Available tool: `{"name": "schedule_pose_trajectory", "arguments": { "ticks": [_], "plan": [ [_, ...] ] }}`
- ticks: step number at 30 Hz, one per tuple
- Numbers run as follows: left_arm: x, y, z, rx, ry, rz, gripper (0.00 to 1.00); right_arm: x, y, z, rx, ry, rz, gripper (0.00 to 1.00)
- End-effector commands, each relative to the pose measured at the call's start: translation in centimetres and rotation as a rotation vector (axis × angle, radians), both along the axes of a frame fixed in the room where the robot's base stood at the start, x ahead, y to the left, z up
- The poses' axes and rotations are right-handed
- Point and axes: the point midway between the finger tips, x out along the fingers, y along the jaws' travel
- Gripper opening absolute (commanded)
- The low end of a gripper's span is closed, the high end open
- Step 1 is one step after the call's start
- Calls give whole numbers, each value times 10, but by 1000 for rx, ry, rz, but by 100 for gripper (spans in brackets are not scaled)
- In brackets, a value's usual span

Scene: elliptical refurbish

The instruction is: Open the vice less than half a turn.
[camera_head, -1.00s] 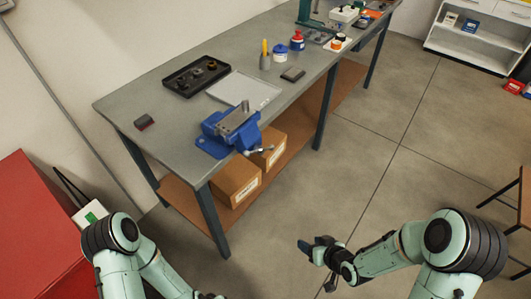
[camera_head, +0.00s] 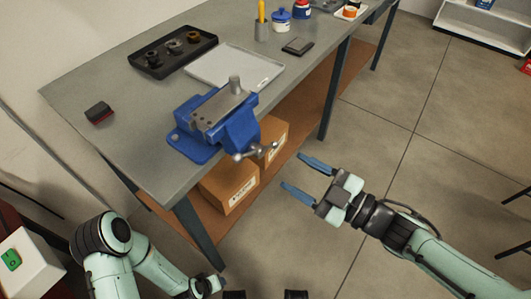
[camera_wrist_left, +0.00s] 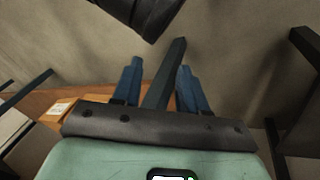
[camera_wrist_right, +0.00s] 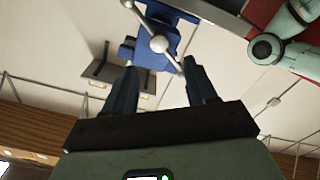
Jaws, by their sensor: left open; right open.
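The blue vice (camera_head: 215,118) stands at the front edge of the workbench. Its metal handle bar (camera_head: 254,152) sticks out toward the floor side, with a round knob on its end. My right gripper (camera_head: 303,178) is open and empty, to the right of the handle and apart from it, with its fingers pointing left. In the right wrist view the vice (camera_wrist_right: 158,47) and its handle (camera_wrist_right: 152,30) show ahead of and above my open fingers (camera_wrist_right: 160,83). My left gripper is low at the bottom left of the head view; in the left wrist view its fingers (camera_wrist_left: 157,75) are open and empty.
The workbench (camera_head: 130,120) also bears a grey tray (camera_head: 225,68), a black parts tray (camera_head: 165,62) and a red-black block (camera_head: 99,112). Cardboard boxes (camera_head: 228,188) sit on the shelf below the vice. A bench leg (camera_head: 198,232) stands near my left arm.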

Motion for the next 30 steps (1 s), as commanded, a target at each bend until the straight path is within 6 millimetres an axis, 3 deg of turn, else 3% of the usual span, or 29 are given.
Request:
{"name": "schedule_pose_trajectory", "arguments": {
  "ticks": [5, 12, 25, 26, 30],
  "plan": [
    [5, 6, -14, 12, -7, 11, 43, 23, 34, -3, 1, 2, 5, 57],
    [-13, 8, -29, 9, 54, 13, 43, 45, 63, -2, 1, 2, 1, 57],
    [-19, 9, -32, 7, 71, 13, 43, 52, 71, -1, 0, 2, -2, 57],
    [-19, 9, -32, 7, 71, 13, 43, 52, 71, -1, 0, 2, -2, 53],
    [-19, 9, -32, 7, 71, 13, 43, 52, 71, -1, 0, 2, -2, 8]
  ]
}}
